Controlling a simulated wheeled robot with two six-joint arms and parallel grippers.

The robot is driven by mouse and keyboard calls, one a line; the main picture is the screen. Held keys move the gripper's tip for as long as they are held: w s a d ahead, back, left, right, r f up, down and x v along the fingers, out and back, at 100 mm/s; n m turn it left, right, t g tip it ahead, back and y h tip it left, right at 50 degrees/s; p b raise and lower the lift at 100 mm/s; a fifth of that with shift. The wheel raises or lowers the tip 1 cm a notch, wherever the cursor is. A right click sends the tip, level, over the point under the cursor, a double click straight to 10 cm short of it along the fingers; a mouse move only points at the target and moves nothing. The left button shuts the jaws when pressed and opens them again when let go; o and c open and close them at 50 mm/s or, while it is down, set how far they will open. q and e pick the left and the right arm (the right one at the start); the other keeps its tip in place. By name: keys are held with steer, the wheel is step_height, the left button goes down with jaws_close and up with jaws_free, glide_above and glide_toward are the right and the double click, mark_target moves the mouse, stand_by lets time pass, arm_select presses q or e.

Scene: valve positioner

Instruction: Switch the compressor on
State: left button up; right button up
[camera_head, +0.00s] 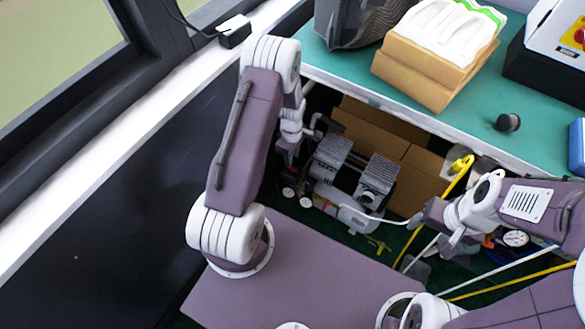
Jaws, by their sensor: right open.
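The compressor (354,191) stands on the floor under the green-topped bench. It has two grey finned heads and round gauges (289,192) at its left end. No switch can be made out on it at this size. My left gripper (285,160) points down just left of the compressor, above the gauges. Its fingertips are small and dark there, so whether it is open or shut does not show. My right gripper (418,217) is to the right of the compressor, near a thin white hose. It is open, and I see nothing held in it.
The green bench top (460,115) overhangs the compressor and carries cardboard boxes (437,65), a dark round knob (508,122) and a white-and-black case. Brown boxes (385,135) stand behind the compressor. Yellow and white hoses (460,175) run on the right, near a gauge (515,239).

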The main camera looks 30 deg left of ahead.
mark_target(292, 170)
arm_select(q)
step_height(292, 170, down, 7)
steer(key=b, duration=0.2)
steer(key=shift+f+b, duration=0.15)
steer(key=shift+b, duration=0.15)
jaws_close()
